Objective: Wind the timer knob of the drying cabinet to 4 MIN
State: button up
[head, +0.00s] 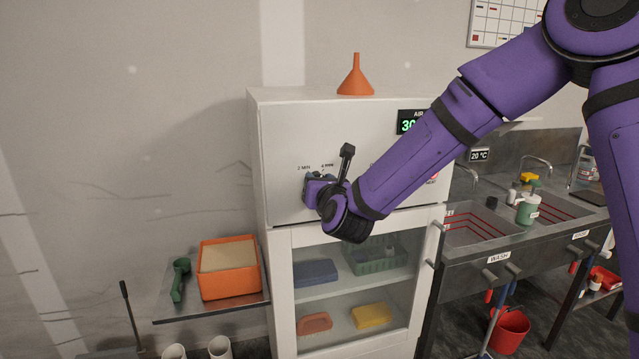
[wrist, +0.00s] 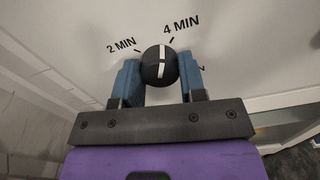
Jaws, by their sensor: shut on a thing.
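The white drying cabinet (head: 350,150) stands ahead, its upper panel facing me. In the wrist view the round black timer knob (wrist: 153,73) sits between the two blue fingers of my gripper (wrist: 160,80), which is shut on it. The knob's white line points almost straight up in that view, between the 2 MIN mark (wrist: 121,46) and the 4 MIN mark (wrist: 181,29), closer to 4 MIN and a little to its left. In the head view my gripper (head: 312,186) is at the panel and hides the knob.
An orange funnel (head: 356,78) stands on the cabinet top. Below the panel is a glass door (head: 340,290) with shelves of items behind it. An orange box (head: 229,283) and a green scoop (head: 179,279) rest on a left side shelf. Sinks (head: 475,228) are at right.

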jog(key=o, duration=0.9)
jog(key=shift+o, duration=0.2)
jog(key=n, duration=3.2)
